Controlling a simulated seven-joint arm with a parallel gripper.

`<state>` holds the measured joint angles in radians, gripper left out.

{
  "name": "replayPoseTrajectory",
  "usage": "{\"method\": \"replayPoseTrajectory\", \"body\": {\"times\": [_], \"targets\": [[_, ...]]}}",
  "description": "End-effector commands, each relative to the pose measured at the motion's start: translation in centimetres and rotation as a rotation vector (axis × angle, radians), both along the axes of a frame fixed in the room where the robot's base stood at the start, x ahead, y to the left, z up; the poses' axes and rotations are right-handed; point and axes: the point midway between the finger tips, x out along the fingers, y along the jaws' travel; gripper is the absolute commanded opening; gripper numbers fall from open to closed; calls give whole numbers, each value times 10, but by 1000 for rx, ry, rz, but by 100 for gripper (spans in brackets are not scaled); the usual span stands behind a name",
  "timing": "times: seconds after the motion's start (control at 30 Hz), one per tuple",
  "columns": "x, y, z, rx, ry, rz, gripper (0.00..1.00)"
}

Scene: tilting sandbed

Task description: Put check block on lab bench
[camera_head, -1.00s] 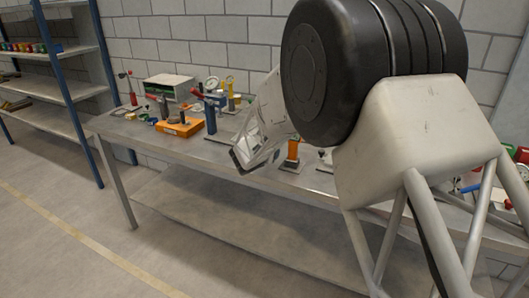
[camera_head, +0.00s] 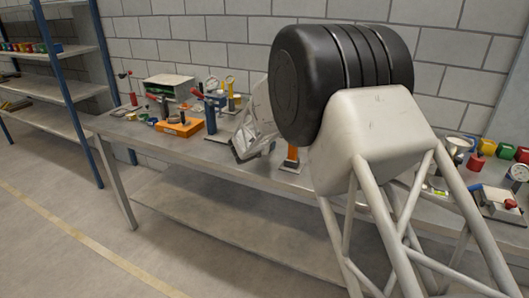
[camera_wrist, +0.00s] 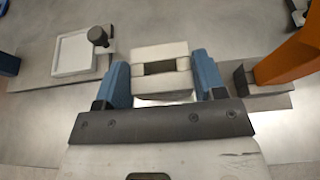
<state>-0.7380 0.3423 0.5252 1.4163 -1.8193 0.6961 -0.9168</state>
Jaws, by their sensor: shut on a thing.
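The check block appears to be the pale block (camera_wrist: 160,52) with a dark rectangular slot, seen in the wrist view. My gripper (camera_wrist: 163,74) has its blue fingers against the block's two sides and is shut on it. The lab bench (camera_head: 165,147) is a long grey metal table along the wall in the head view. Its bare top also fills much of the wrist view (camera_wrist: 35,125). The block is above the bench top; I cannot tell whether it touches it. In the head view my arm hides the fingers and the block.
In the wrist view a white square tray (camera_wrist: 73,54) with a black knob lies left, and an orange upright (camera_wrist: 288,58) on a plate stands right.

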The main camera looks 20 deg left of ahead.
Motion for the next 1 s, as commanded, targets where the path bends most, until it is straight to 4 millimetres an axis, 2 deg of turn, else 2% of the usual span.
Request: {"method": "replayPoseTrajectory", "body": {"times": [0.17, 0.5, 0.97, 1.0], "targets": [[0, 0, -5, 0, 0, 0, 31], [0, 0, -33, 1, -1, 0, 31], [0, 0, -38, 1, 0, 0, 31], [0, 0, -38, 1, 0, 0, 70]]}}
